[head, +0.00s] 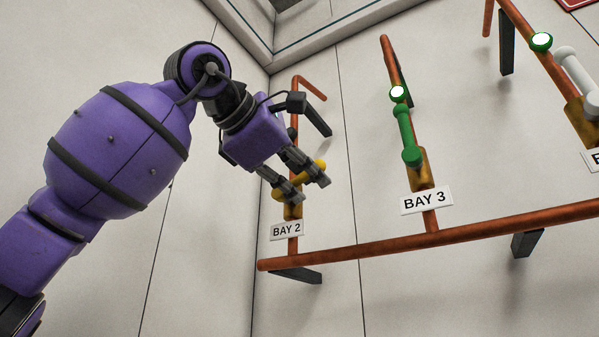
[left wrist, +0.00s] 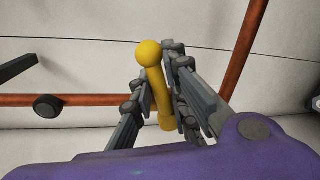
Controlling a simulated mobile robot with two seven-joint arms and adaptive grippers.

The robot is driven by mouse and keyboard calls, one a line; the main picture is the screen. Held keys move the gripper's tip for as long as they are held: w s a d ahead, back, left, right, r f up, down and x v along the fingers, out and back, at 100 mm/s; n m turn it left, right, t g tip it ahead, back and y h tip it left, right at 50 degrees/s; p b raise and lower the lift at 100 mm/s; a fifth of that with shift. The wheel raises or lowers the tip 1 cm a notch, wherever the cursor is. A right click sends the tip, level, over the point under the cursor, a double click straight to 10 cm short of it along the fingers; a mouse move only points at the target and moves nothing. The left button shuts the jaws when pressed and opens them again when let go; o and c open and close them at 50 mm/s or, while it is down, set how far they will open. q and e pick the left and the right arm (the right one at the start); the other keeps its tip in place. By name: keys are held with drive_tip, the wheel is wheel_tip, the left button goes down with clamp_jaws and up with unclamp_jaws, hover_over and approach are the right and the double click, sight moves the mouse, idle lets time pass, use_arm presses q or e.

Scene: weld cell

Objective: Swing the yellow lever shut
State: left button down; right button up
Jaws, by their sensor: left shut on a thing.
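The yellow lever (head: 284,194) is on the copper pipe of Bay 2 in the head view. It slants up to the right across the pipe, and part of it is hidden behind my fingers. My left gripper (head: 311,190) is at the lever and shut on it. In the left wrist view the yellow lever (left wrist: 157,84) runs between the two fingers of my left gripper (left wrist: 156,92), its round knob standing out past them. My right gripper is in neither view.
The Bay 2 sign (head: 286,230) hangs just below the lever. A green lever (head: 405,134) is on the Bay 3 pipe, with a lit green lamp (head: 397,92) above. A white lever (head: 577,72) is at the far right. A copper pipe (head: 385,246) runs along below.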

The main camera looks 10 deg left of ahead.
use_arm(q)
drive_tip(key=shift+d+f+m+y, duration=0.2)
drive_tip(key=shift+f+m+y, duration=0.3)
drive_tip(key=shift+f+m, duration=0.85)
drive_tip(key=shift+r+m, duration=0.25)
drive_tip(key=shift+m, duration=0.1)
drive_tip(key=c, duration=1.7)
unclamp_jaws()
drive_tip(key=shift+r, duration=0.1)
drive_tip(key=shift+c, duration=0.2)
drive_tip(key=shift+s+r, duration=0.1)
drive_tip(key=v, duration=1.1)
drive_tip(key=shift+s+a, duration=0.15)
drive_tip(key=shift+s, duration=0.3)
